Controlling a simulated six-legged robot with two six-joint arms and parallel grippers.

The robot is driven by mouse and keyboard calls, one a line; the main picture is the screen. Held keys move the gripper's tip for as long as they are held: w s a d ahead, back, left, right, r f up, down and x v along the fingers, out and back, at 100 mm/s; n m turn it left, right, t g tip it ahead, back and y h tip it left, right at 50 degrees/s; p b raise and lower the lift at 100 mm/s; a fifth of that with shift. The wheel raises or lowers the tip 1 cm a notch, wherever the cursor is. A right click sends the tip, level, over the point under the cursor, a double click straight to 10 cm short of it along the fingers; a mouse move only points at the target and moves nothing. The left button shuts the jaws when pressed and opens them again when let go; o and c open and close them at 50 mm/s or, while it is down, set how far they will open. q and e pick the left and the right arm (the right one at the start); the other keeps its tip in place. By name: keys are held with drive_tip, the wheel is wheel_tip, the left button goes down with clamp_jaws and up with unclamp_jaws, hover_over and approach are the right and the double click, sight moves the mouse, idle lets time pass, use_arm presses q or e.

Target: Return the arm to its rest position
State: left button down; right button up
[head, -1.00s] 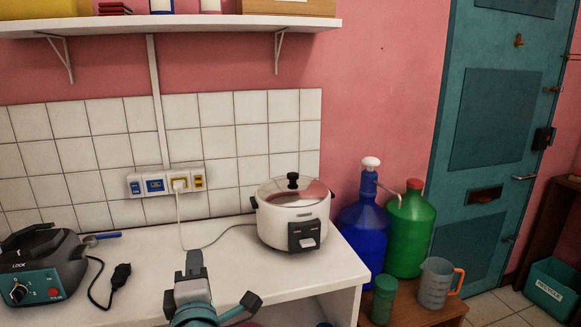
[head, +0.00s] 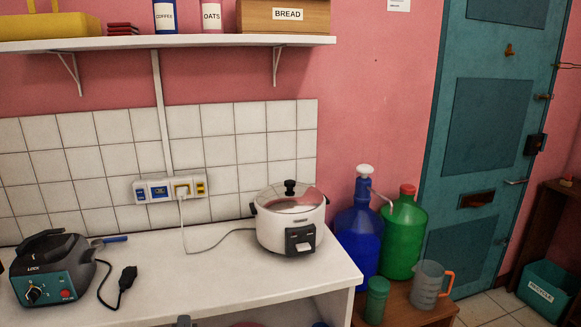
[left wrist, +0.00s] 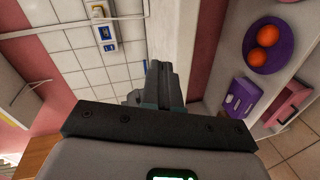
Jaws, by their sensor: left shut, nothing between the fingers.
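My left gripper (left wrist: 165,88) shows in the left wrist view with its dark fingers together and nothing between them. In the head view only a small dark tip of my left arm shows at the bottom edge, over the front of the counter. It touches nothing that I can see. My right gripper is in neither view.
The white counter (head: 185,268) holds a white cooker (head: 290,218) with its cord in a wall socket strip (head: 170,188), and a teal-and-black appliance (head: 50,268). A shelf (head: 190,42) hangs above. Bottles (head: 362,235) (head: 404,235) stand right. Oranges (left wrist: 266,42) sit on a purple dish.

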use_arm(q)
drive_tip(key=s+d+f+m+g+h+p, duration=0.2)
drive_tip(key=s+f+m+g+h, duration=0.15)
drive_tip(key=s+f, duration=0.45)
drive_tip(key=s+d+f+m+g+h+p, duration=0.15)
drive_tip(key=s+f+m+g, duration=0.3)
drive_tip(key=f, duration=0.85)
drive_tip(key=s+d+f+m+g+h, duration=0.2)
drive_tip(key=s+d+m+g, duration=0.1)
drive_tip(key=s, duration=0.5)
drive_tip(key=s+d+f+m+g+h, duration=0.2)
drive_tip(key=s+d+m+g, duration=0.1)
drive_tip(key=s+m, duration=0.3)
drive_tip(key=shift+s+d, duration=0.65)
drive_tip(key=shift+s, duration=0.35)
